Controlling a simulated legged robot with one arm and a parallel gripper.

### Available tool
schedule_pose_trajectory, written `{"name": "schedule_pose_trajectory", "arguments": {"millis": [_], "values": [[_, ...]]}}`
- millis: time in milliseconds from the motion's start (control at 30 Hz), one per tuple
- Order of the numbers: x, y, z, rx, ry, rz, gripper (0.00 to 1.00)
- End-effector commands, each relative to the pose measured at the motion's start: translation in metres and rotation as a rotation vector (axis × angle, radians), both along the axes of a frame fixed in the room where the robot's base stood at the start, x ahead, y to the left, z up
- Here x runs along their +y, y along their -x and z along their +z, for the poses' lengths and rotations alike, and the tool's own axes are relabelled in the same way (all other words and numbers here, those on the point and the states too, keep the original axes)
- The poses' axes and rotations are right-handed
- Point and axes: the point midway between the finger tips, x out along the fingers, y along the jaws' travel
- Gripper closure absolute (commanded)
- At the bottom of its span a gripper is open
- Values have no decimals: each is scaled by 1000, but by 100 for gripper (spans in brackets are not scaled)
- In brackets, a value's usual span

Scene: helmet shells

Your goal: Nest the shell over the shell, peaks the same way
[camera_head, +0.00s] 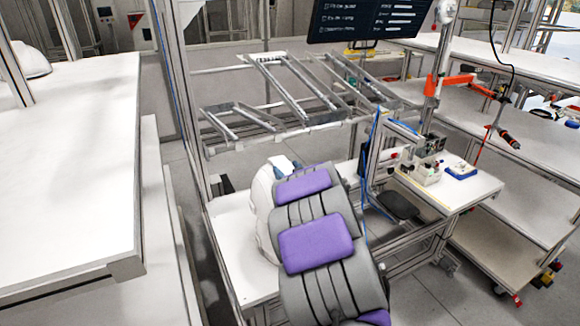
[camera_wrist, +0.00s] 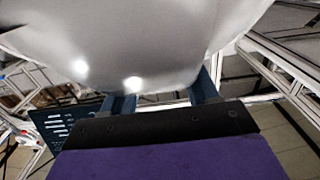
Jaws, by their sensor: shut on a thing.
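My gripper (camera_wrist: 165,95) is shut on a smooth pale shell (camera_wrist: 130,45), which fills the upper middle of the wrist view. The two dark blue fingers meet its lower edge. In the head view the white held shell (camera_head: 262,208) shows along the left side of my arm, over the white bench, and my arm hides most of it. I cannot tell how high it is above the bench or which way its peak points. Another white shell (camera_head: 30,60) rests on the long white table at the far left, partly behind a post.
The long white table (camera_head: 70,170) on the left is largely bare. An aluminium frame with sloped rails (camera_head: 285,90) stands behind the bench (camera_head: 235,250). A dark screen (camera_head: 365,20) hangs above.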

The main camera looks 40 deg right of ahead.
Motion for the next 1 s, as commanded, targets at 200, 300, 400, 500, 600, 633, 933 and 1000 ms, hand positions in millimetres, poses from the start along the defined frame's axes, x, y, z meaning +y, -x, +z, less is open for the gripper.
{"name": "schedule_pose_trajectory", "arguments": {"millis": [200, 300, 400, 500, 600, 633, 933, 1000], "values": [[-6, 0, -24, 2, -7, -2, 100], [-6, 0, -33, 2, -8, -2, 100], [-6, 0, -42, 2, -6, -2, 100], [-5, 0, -50, 2, -6, -2, 100], [-4, 0, -58, 1, -4, -1, 100], [-3, 0, -60, 0, -3, 0, 100], [-3, 0, -76, 0, -3, -1, 100], [-4, 0, -78, 0, -4, 0, 100]]}}
